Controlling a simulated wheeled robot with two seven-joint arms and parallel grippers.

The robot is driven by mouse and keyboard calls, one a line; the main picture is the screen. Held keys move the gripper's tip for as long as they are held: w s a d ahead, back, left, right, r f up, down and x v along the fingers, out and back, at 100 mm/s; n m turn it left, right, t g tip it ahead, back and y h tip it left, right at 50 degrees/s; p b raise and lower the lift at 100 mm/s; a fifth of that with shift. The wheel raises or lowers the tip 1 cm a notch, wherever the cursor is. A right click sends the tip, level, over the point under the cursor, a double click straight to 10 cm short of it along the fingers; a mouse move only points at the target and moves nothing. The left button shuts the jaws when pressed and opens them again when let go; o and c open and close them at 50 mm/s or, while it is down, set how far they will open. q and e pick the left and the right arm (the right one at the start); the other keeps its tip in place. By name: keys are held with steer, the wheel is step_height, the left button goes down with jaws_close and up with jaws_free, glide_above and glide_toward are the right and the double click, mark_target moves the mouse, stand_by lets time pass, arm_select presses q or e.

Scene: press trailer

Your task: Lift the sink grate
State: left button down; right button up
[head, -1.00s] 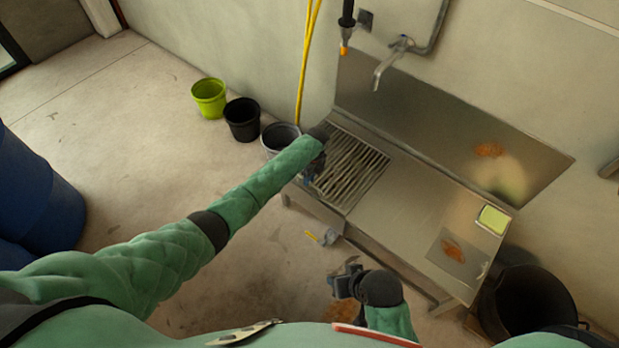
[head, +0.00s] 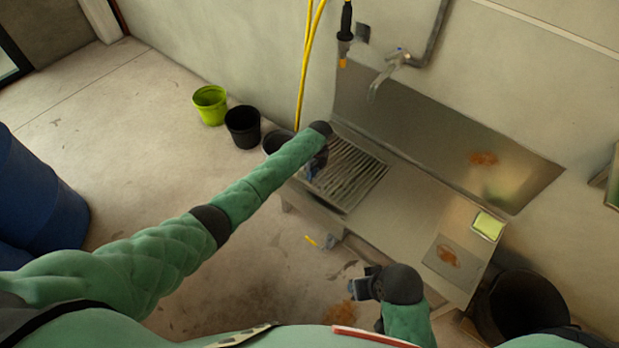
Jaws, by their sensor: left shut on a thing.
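The sink grate (head: 352,178) is a dark, slatted metal panel over the left part of the steel sink unit (head: 398,208). My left arm reaches across from the left to the grate's left edge. My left gripper (head: 314,168) is at that edge, shut on the grate, and my forearm partly hides the grip. The grate looks about level with the sink rim; I cannot tell whether it is raised. My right gripper (head: 360,288) is low in front of the sink, away from the grate. Its fingers are too small and dark to show whether they are open.
A green bucket (head: 210,105) and a black bucket (head: 243,123) stand left of the sink, with another bucket (head: 277,141) beside my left forearm. A faucet (head: 385,75) and a hanging sprayer (head: 345,35) are above. A black bin (head: 528,305) stands at right.

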arm_select(q)
steer(key=w+d+r+p, duration=0.1)
steer(key=w+d+r, duration=0.1)
steer(key=r, duration=0.4)
steer(key=w+d+r, duration=0.3)
steer(key=w+r, duration=0.2)
steer(key=r, duration=0.1)
steer(key=shift+d+p, duration=0.2)
steer(key=shift+p, duration=0.2)
arm_select(e)
steer(key=shift+g+h, duration=0.5)
steer(key=shift+s+d+r, duration=0.35)
steer(key=shift+d+r, duration=0.25)
steer(key=shift+r, duration=0.1)
steer(key=shift+s+d+r, duration=0.3)
steer(key=shift+d+r, duration=0.3)
steer(key=shift+r, duration=0.15)
steer(key=shift+s+d+r, duration=0.35)
steer(key=shift+d+r, duration=0.25)
steer(key=shift+r, duration=0.1)
arm_select(q)
steer(key=shift+f, duration=0.1)
